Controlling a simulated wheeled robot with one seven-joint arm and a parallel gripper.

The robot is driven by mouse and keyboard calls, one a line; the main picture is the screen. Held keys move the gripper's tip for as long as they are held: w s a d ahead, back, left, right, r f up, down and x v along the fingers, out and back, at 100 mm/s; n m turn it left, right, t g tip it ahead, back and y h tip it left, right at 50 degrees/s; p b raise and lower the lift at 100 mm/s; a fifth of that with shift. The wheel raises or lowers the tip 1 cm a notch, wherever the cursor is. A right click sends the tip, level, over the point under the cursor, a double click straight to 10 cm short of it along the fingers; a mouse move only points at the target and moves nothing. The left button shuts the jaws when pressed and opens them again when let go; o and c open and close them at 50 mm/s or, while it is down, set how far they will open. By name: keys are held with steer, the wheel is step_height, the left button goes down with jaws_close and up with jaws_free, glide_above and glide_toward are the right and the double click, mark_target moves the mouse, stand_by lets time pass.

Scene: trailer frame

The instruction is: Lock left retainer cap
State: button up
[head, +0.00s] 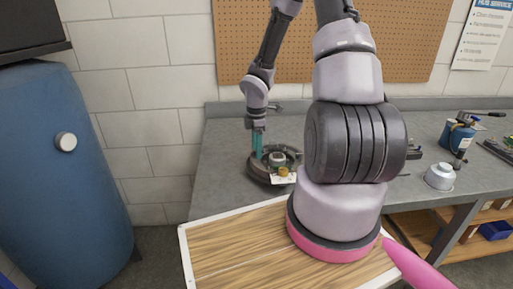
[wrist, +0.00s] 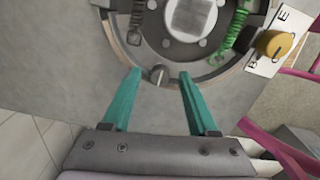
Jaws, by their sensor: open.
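In the wrist view a small grey cap with a raised ridge (wrist: 159,75) sits on the rim of the round brake assembly (wrist: 228,75), which also shows in the head view (head: 260,178). I take this cap for the left retainer cap, though I cannot be sure. My gripper (wrist: 160,76) has its two teal fingers open, with the tips on either side of the cap and a gap at each side. In the head view my gripper (head: 258,153) points down at the assembly, and the cap cannot be made out.
A dark coil spring (wrist: 137,18) and a green spring (wrist: 236,28) lie on the assembly. A yellow knob (wrist: 280,44) stands on a lettered white card at its right. A blue canister (head: 457,136) and a grey metal part (head: 439,177) stand on the right of the bench (head: 225,160).

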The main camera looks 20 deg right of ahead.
jaws_close()
steer(key=shift+m, duration=0.4)
steer(key=m, duration=0.3)
steer(key=shift+m, duration=0.4)
steer(key=m, duration=0.4)
steer(key=shift+w, duration=0.1)
steer(key=m, duration=0.5)
steer(key=shift+m, duration=2)
